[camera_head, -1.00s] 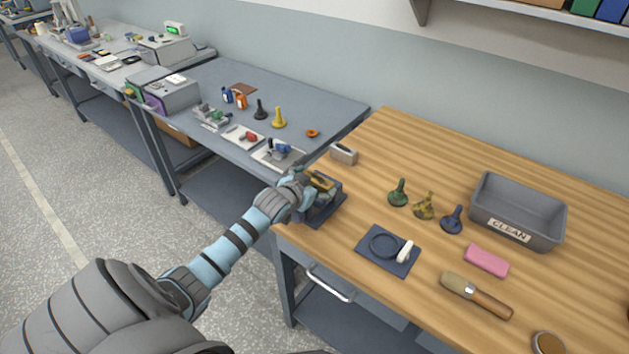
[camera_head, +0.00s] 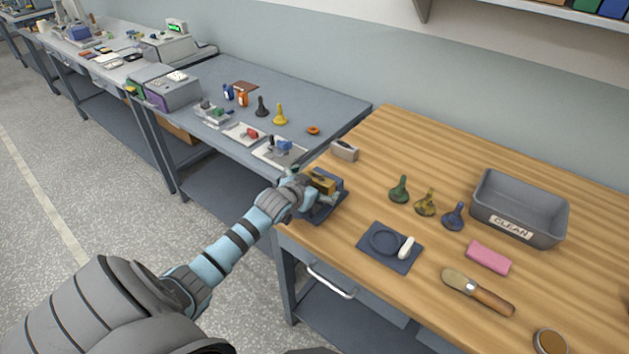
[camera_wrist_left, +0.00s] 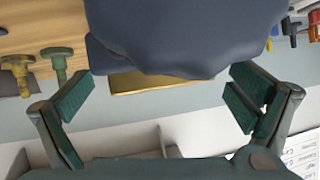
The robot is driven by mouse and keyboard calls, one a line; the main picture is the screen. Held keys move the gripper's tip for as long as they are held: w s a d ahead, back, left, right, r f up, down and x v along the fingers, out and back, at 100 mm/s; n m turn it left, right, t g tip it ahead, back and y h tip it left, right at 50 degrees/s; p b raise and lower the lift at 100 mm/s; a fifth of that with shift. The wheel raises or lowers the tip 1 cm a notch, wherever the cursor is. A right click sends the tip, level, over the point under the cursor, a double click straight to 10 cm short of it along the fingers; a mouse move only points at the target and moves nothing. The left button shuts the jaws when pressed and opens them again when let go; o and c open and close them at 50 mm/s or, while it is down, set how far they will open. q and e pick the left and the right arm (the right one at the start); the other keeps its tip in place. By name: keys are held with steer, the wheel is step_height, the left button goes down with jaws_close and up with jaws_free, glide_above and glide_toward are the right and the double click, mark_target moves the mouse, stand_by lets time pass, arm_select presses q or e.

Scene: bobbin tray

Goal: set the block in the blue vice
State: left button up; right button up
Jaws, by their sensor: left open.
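The dark blue vice (camera_head: 325,209) stands at the left front corner of the wooden bench. The brass-coloured block (camera_head: 321,181) sits at the top of the vice, with blue jaw parts beside it. My left gripper (camera_head: 308,193) is right beside the vice, on its left. In the left wrist view, my left gripper (camera_wrist_left: 160,97) is open, its two green-padded fingers wide apart and empty. There the vice (camera_wrist_left: 190,40) fills the top middle, and a strip of the block (camera_wrist_left: 160,83) shows at its edge, apart from the fingers. How deep the block sits is hidden. My right gripper is not in view.
A small grey box (camera_head: 344,151) stands just behind the vice. A dark blue mat (camera_head: 375,258) with a ring, a green bobbin-like piece (camera_head: 399,188), a brush (camera_head: 478,290) and a grey CLEAN bin (camera_head: 520,209) lie to the right. A grey table (camera_head: 335,103) adjoins at the back left.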

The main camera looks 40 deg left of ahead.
arm_select(q)
steer(key=v, duration=1.2)
